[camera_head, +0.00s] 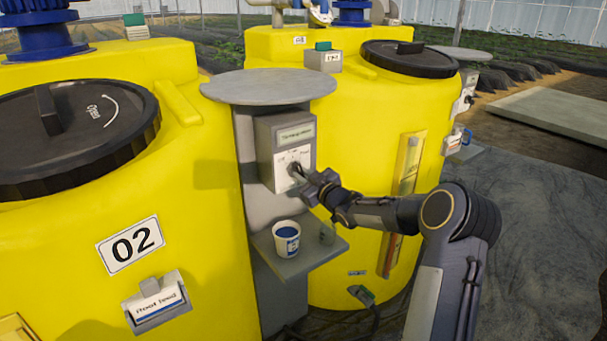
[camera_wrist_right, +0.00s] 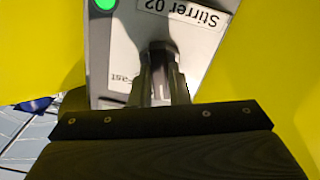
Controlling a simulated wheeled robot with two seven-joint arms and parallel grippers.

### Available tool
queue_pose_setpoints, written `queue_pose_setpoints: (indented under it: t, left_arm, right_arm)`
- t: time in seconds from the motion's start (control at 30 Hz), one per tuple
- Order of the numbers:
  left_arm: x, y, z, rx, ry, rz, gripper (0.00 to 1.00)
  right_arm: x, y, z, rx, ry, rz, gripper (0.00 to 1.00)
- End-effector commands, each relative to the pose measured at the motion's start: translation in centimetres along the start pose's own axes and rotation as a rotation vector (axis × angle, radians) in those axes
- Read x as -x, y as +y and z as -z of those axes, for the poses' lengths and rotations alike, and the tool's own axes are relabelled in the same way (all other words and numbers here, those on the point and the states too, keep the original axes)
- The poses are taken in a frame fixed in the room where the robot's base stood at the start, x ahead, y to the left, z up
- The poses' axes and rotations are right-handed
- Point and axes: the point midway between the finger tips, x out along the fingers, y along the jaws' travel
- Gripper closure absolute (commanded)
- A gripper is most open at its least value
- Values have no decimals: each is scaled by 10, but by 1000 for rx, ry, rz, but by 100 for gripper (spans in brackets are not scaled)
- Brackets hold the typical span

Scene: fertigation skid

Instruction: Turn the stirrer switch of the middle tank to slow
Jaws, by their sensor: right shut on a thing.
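My right gripper (camera_head: 299,172) reaches in from the right and is shut on the dark switch knob (camera_wrist_right: 160,50). The gripper fingers (camera_wrist_right: 162,85) hide most of the knob, so its setting cannot be read. My left gripper is not in view.
The yellow tank marked 02 (camera_head: 215,200) stands at left, another yellow tank (camera_head: 350,120) at right. A grey shelf (camera_head: 312,262) below the box bears a white cup (camera_head: 286,238). A round grey top (camera_head: 268,86) juts out above the box. Open floor (camera_head: 540,220) lies at right.

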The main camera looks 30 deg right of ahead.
Motion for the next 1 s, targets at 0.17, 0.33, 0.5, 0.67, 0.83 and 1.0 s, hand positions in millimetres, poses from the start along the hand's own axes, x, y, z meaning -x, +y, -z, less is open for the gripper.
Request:
queue_pose_setpoints:
  t: [0.17, 0.33, 0.5, 0.67, 0.83, 1.0]
  left_arm:
    - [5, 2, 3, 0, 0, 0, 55]
    - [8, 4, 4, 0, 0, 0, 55]
    - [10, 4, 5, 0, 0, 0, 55]
    - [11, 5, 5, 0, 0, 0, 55]
    - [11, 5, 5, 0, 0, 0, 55]
    - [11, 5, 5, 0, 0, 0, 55]
  right_arm:
    - [0, 0, 0, -134, -2, 1, 100]
    - [0, 0, 0, -233, -2, 0, 100]
    - [0, 0, 0, -297, -2, 0, 100]
    - [0, 0, -1, -327, -2, 0, 100]
    - [0, 0, -1, -336, -2, 0, 100]
    - [0, 0, -1, -336, -2, 0, 100]
